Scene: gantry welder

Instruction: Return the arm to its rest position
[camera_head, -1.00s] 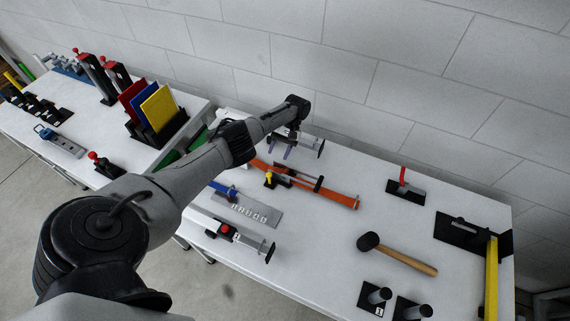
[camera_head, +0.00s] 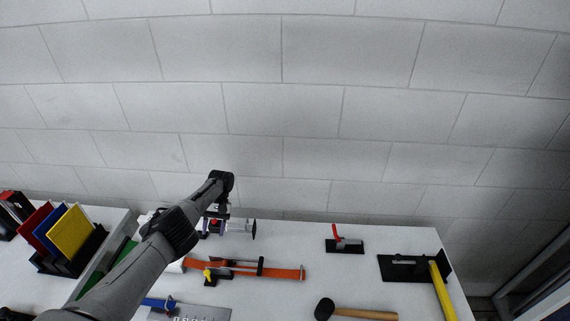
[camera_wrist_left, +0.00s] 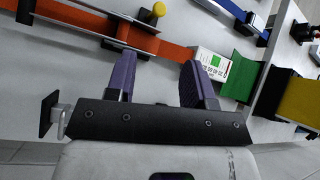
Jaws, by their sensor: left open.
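My left arm (camera_head: 135,268) comes in from the lower left of the head view and reaches over the bench toward the wall. An orange strap with a clamp (camera_wrist_left: 85,25) lies beyond the fingertips. Whether the gripper touches the grey tool cannot be told. My right gripper is not in view.
A block wall (camera_head: 300,110) stands close behind.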

